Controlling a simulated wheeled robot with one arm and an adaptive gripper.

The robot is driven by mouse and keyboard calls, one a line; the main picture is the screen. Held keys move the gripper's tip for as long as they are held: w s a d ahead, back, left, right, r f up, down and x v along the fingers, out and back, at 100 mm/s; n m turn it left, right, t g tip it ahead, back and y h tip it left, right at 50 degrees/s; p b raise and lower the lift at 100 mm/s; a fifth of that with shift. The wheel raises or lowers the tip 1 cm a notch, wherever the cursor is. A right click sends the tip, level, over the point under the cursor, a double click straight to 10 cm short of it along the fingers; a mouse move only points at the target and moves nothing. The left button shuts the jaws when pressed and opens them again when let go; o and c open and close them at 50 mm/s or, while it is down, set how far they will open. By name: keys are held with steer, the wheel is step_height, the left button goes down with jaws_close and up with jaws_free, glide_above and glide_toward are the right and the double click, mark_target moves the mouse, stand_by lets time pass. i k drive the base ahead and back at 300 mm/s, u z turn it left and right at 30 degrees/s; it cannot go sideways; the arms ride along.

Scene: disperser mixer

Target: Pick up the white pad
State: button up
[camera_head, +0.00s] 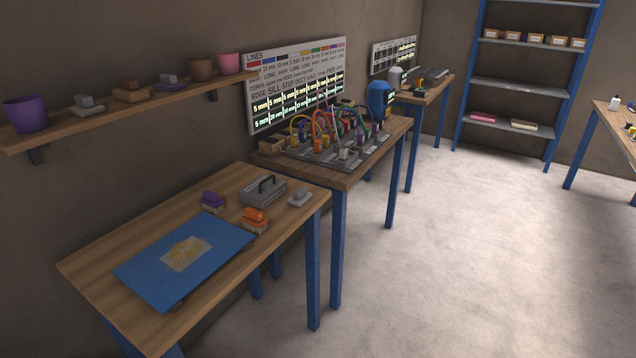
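A small white-grey pad with a grey grip on top (300,197) lies at the right end of the near wooden table (120,262), close to the table's right edge. It sits to the right of a grey metal box with a black handle (264,191) and behind an orange-topped block (255,220). A similar pale pad with a grey top (86,105) lies on the wall shelf. My gripper is not in view.
A purple-topped block (212,202) and a blue sheet with a yellowish patch (150,275) share the near table. A second table (345,180) holds a panel with coloured cables. Wall shelf (130,112) carries cups and blocks. Floor (450,260) at right is clear.

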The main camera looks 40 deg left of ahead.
mark_target(299, 197)
steer(key=u, duration=0.45)
steer(key=i, duration=1.35)
steer(key=u, duration=1.95)
steer(key=i, duration=0.95)
steer(key=u, duration=0.95)
steer(key=i, duration=0.25)
